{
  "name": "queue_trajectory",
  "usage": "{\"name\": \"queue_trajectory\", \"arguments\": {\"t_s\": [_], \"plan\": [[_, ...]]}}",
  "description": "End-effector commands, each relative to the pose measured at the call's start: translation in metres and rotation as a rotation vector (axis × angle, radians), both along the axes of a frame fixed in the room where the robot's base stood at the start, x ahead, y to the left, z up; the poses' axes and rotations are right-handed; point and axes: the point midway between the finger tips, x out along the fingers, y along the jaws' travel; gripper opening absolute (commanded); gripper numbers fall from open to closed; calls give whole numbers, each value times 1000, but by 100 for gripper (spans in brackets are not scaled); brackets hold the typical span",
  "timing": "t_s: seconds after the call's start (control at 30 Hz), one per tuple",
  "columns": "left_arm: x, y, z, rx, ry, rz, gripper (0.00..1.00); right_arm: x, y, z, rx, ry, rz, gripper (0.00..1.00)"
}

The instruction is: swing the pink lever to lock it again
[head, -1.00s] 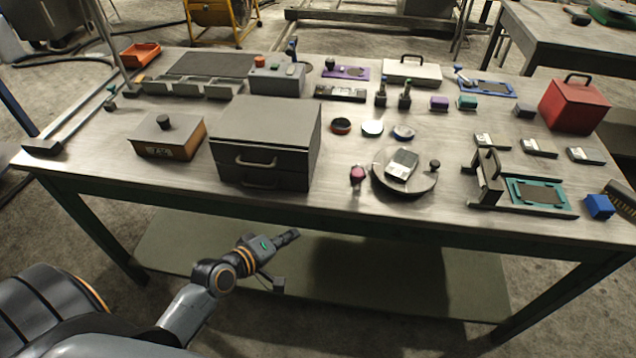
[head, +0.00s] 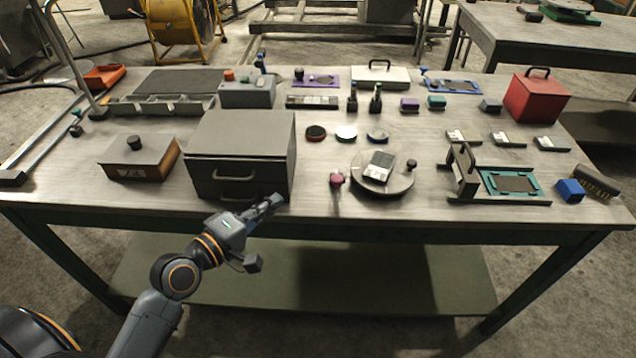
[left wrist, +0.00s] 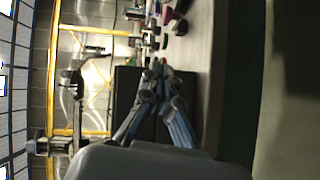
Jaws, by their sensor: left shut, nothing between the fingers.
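The pink lever (head: 337,180) shows as a small pink knob near the table's front edge, left of the round turntable (head: 399,184). Whether it is locked is too small to tell. In the left wrist view a small pink thing (left wrist: 167,15) at the top may be its knob; I cannot be sure. My left gripper (head: 274,203) is shut and empty, in front of the dark drawer box, to the left of the lever and apart from it. Its fingers also show closed together in the left wrist view (left wrist: 160,72). My right gripper is not in view.
The dark drawer box (head: 241,145) stands just beyond my left gripper. A brown box (head: 140,163) is left of it. A hinged frame with a teal plate (head: 490,181) and a blue block (head: 570,190) lie to the right. Bare table top surrounds the lever.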

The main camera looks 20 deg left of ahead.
Motion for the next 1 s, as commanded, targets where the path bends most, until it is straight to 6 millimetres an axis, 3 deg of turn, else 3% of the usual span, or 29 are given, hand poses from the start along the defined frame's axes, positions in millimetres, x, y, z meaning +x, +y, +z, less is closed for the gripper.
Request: {"name": "queue_trajectory", "arguments": {"t_s": [0.47, 0.7, 1.0], "plan": [[90, -33, -8, 0, -3, -2, 0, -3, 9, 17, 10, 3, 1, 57], [99, -61, -15, 0, -1, 0, 0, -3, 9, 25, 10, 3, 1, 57], [102, -66, -18, 2, 0, 1, 0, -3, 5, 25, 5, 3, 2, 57]]}}
